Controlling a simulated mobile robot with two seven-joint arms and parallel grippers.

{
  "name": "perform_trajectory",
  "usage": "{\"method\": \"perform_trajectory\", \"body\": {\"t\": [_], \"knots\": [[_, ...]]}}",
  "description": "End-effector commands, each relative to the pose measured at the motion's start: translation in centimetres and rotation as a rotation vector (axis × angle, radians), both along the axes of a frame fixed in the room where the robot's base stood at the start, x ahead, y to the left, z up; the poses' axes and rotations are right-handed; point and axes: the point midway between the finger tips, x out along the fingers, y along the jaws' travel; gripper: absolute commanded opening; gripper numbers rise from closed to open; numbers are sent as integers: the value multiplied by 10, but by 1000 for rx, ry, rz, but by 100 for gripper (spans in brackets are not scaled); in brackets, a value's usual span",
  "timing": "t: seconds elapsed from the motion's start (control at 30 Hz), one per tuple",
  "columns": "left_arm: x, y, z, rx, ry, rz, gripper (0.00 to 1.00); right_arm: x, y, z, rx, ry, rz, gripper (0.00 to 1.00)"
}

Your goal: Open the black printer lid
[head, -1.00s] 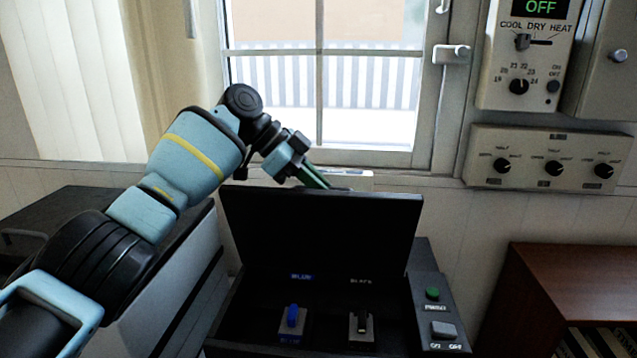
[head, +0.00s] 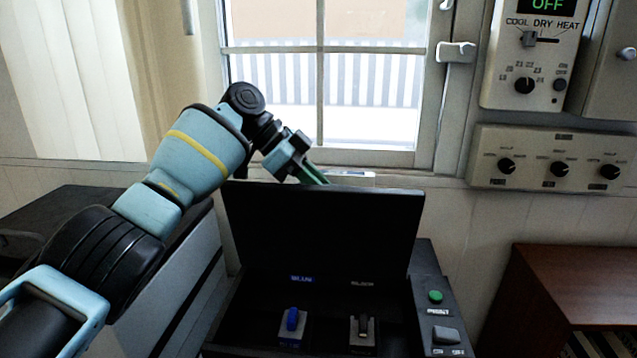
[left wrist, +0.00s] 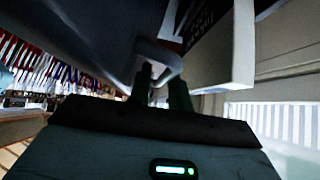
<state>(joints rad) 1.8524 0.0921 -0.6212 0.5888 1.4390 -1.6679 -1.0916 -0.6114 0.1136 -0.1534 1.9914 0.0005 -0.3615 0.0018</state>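The black printer lid (head: 325,230) stands raised, nearly upright, in the head view. Below it the open compartment shows a blue lever (head: 292,318) and a black lever (head: 363,325). My left gripper (head: 320,178) is at the lid's top edge, its fingertips partly hidden behind the lid. In the left wrist view the two dark fingers of my left gripper (left wrist: 162,82) stand apart, with a grey loop-shaped part (left wrist: 160,52) just beyond them. I cannot tell whether they touch it. My right gripper is not in view.
A green button (head: 435,296) and a grey switch (head: 446,335) are on the panel right of the compartment. The window (head: 320,100) and its sill are behind the lid. A brown cabinet (head: 560,270) stands at right and a dark-topped unit (head: 70,215) at left.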

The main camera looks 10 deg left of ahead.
Motion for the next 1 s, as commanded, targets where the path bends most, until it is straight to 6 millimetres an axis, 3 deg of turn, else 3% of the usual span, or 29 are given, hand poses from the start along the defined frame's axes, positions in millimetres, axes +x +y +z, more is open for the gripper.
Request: {"method": "perform_trajectory", "body": {"t": [0.17,0.6,1.0], "knots": [[1,7,7,-2,-2,2,20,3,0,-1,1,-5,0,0],[-1,51,49,0,1,3,20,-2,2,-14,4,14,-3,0],[-2,55,55,1,0,0,20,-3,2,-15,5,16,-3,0]]}}
